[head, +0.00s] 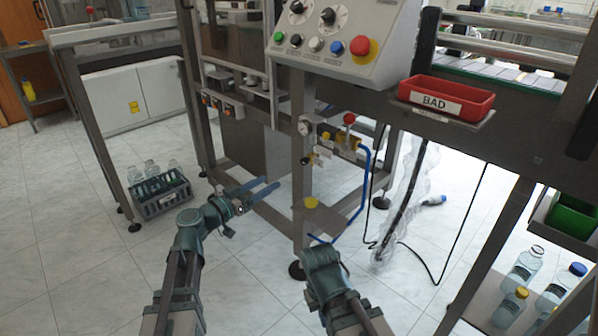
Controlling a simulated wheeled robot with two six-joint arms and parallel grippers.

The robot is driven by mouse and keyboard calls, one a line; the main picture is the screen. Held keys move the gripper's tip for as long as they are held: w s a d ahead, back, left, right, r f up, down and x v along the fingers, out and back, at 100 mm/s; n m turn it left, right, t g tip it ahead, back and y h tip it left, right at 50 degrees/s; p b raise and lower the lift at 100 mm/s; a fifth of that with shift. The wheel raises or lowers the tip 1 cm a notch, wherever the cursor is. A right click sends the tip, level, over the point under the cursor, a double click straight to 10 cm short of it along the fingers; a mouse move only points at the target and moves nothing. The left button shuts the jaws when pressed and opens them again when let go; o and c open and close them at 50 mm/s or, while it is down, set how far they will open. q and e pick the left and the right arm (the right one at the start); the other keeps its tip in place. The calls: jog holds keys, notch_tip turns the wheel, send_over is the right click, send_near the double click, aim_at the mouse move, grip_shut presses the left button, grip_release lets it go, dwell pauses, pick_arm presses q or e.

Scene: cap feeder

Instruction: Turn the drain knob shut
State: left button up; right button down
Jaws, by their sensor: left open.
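The air-service unit (330,143) is mounted on the machine frame, with a round gauge (304,128), a red ball-topped lever (349,118) and small yellow and dark fittings. A small dark knob-like part (306,160) hangs below it at the left; I cannot tell whether this is the drain knob or how it is turned. My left gripper (270,185) is open and empty, left of and below the unit, apart from it. My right gripper (318,240) is below the unit, pointing away from me; its jaws are too unclear to read.
A yellow cup-like piece (311,202) is at a plate (322,219) below the unit. A blue hose (364,180) loops down at the right. A bottle crate (160,195) is on the floor.

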aim_at(303, 163)
pick_arm(q)
jog(key=x, duration=1.4)
jog(key=shift+s, duration=0.1)
grip_shut()
